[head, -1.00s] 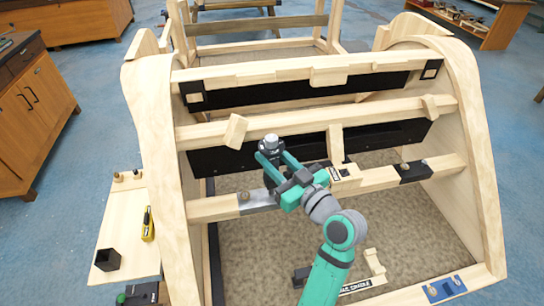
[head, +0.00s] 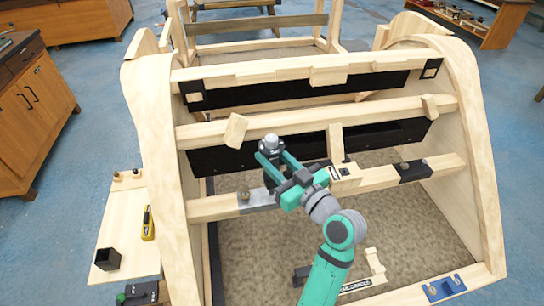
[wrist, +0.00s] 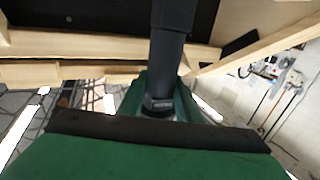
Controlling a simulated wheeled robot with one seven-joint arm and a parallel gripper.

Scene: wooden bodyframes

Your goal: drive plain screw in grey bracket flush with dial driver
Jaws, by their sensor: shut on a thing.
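My gripper (head: 271,158) is shut on the dial driver (head: 271,144), which has a dark body and a grey round top. In the wrist view the driver's dark shaft (wrist: 168,60) stands between my green fingers. The grey bracket (head: 262,198) lies on the lower wooden rail, below and left of my gripper. A brownish screw (head: 243,196) stands up at the bracket's left end, apart from the driver. The driver's tip is hidden.
A cream bracket (head: 345,177) and a black bracket (head: 414,173) sit farther right on the same rail (head: 385,178). A side shelf at left holds a yellow tool (head: 148,224) and a black cup (head: 107,258). A loose-looking wood block (head: 236,130) tilts on the rail above.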

